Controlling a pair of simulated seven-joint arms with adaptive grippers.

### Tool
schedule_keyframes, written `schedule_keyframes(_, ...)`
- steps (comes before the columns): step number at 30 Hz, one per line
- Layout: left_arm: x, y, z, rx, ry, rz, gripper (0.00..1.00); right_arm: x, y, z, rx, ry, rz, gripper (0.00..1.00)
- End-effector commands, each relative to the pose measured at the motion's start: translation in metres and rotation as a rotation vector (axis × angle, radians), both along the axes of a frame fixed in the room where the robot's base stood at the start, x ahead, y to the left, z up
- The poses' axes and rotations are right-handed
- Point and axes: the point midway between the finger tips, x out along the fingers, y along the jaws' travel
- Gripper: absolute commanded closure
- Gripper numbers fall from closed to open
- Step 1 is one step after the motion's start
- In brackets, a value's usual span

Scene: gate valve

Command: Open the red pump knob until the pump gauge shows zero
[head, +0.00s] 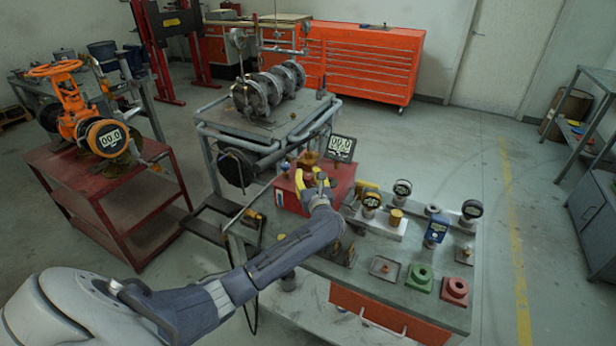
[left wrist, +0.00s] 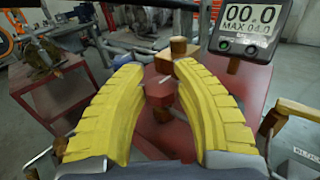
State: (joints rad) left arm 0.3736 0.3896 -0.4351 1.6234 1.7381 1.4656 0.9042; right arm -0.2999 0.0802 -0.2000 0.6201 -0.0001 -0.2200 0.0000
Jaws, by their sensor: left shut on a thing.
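The red pump (head: 343,178) stands at the back left of the grey workbench. Its gauge (head: 342,147) reads 00.0; in the left wrist view the gauge (left wrist: 250,20) also shows 00.0, with MAX 04.0 beneath. The red knob (left wrist: 161,91) shows between the yellow fingers in the left wrist view. My left gripper (head: 316,178) is over the pump in the head view, shut on the knob, with a finger on each side. In the head view the knob is mostly hidden by my gripper. My right gripper is not in view.
The workbench (head: 400,260) also bears small gauges (head: 402,189), a blue meter (head: 436,230), a green block (head: 419,280) and a red block (head: 454,291). An orange valve (head: 80,115) stands on a red cart (head: 110,190) at left.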

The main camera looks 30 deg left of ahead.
Motion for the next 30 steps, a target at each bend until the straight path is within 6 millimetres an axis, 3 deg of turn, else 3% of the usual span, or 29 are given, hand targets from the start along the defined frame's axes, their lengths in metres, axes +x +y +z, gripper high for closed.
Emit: schedule_keyframes(30,-0.0003,0.0007,-0.0002,0.0,0.003,-0.787,1.0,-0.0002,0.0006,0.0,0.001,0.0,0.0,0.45)
